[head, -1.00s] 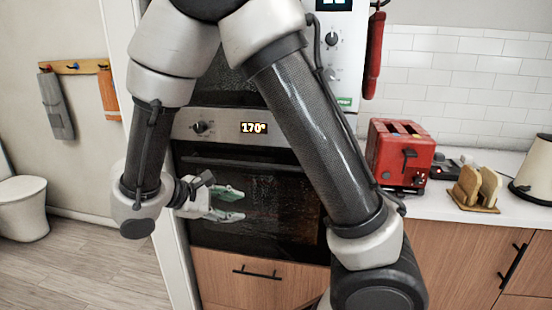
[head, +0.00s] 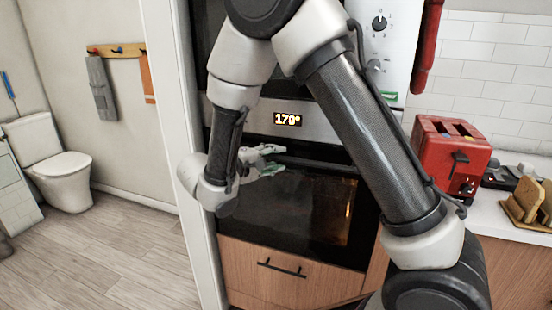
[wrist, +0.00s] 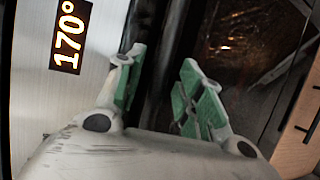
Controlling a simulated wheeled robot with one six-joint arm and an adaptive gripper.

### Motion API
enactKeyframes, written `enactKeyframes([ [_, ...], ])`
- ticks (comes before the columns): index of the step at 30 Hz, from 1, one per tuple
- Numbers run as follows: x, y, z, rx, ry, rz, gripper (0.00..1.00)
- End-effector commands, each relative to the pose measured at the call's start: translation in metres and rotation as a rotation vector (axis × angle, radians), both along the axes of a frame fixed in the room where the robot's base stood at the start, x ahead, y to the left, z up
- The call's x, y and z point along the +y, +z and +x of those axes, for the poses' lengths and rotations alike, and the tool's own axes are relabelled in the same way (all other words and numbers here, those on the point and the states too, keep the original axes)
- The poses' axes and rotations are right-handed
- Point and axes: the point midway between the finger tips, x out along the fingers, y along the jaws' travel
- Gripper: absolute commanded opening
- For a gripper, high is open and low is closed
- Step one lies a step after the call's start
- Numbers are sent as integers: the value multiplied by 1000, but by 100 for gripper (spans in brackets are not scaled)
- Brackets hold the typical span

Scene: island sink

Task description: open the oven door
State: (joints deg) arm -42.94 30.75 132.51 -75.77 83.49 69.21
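The oven (head: 300,150) has a dark glass door (head: 290,215), which looks closed. A dark handle bar (head: 325,168) runs across the top of the door. My gripper (head: 272,160) is at the height of this bar, near its left part. In the wrist view, my gripper (wrist: 160,90) is open, with its green-padded fingers apart. A dark bar (wrist: 165,50), which looks like the handle, lies beyond and between the fingertips. I see no clear contact with it. My arm hides part of the oven front.
The control panel reads 170° (head: 288,119). A wooden drawer (head: 285,268) with a black handle is below the door. A red toaster (head: 450,155) stands on the right counter. A white wall edge (head: 180,150) is close on the left; open floor (head: 100,255) lies beyond it.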

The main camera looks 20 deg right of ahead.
Motion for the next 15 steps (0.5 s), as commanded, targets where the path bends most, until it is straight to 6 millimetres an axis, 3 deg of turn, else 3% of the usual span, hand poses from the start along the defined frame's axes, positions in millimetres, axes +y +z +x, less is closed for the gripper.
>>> enactKeyframes([
  [11,-9,-2,5,1,0,0,37],
  [15,-9,-2,5,1,0,0,15],
])
